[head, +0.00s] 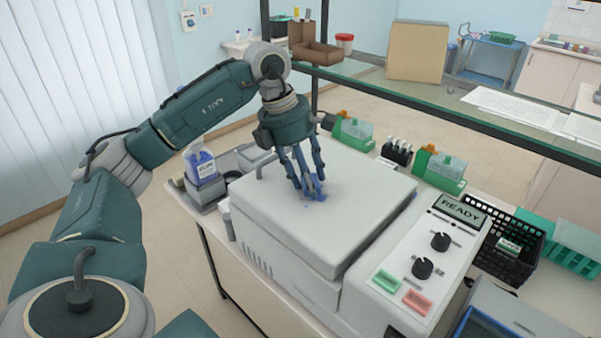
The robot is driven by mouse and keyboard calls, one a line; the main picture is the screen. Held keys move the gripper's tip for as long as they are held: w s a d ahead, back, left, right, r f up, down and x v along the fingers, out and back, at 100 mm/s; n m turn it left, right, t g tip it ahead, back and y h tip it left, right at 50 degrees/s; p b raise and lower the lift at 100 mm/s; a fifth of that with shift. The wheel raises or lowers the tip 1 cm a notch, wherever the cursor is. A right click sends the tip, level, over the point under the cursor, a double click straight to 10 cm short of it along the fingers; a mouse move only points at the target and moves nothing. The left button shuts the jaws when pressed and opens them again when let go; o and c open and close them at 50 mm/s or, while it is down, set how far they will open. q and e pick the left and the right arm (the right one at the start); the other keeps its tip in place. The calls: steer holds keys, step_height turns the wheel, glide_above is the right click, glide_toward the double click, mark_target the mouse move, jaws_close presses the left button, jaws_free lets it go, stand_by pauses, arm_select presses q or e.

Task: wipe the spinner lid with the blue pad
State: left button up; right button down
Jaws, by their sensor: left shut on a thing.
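The spinner (290,265) is a large white-grey machine on the bench in the middle of the head view. Its flat lid (345,215) is shut. My left gripper (313,190) points down over the lid's back-middle part. Its fingers are shut on the blue pad (316,196), which is small and mostly hidden by the fingers. The pad appears to be at the lid's surface. Blue marks show around the fingertips, but I cannot tell pad from stain there. My right gripper is not in view.
A control panel with a READY display (462,212), knobs and buttons is at the spinner's right. A blue-labelled bottle (201,165) stands left. Green-based boxes (440,168) and a black basket (508,250) stand behind and right. A glass shelf (420,97) crosses behind.

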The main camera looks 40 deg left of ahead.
mark_target(324, 205)
arm_select(q)
steer(key=shift+s+d+f, duration=0.15)
steer(key=shift+d, duration=2.15)
steer(key=shift+s, duration=0.6)
steer(key=shift+s+a, duration=0.15)
steer(key=shift+a, duration=1.05)
steer(key=shift+w+a+b, duration=0.15)
steer(key=shift+a, duration=0.75)
steer(key=shift+w+a+b, duration=0.1)
steer(key=shift+a+b, duration=0.05)
steer(key=shift+a, duration=1.55)
steer(key=shift+r, duration=0.25)
steer(key=shift+w+f, duration=0.1)
steer(key=shift+s+d+f, duration=0.1)
steer(key=shift+s+d, duration=0.05)
steer(key=shift+d, duration=0.8)
steer(key=shift+s+d+f, duration=0.1)
steer(key=shift+d, duration=0.8)
steer(key=shift+s+d+p, duration=0.15)
steer(key=shift+d+p, duration=0.35)
steer(key=shift+d, duration=1.4)
steer(key=shift+c, duration=0.2)
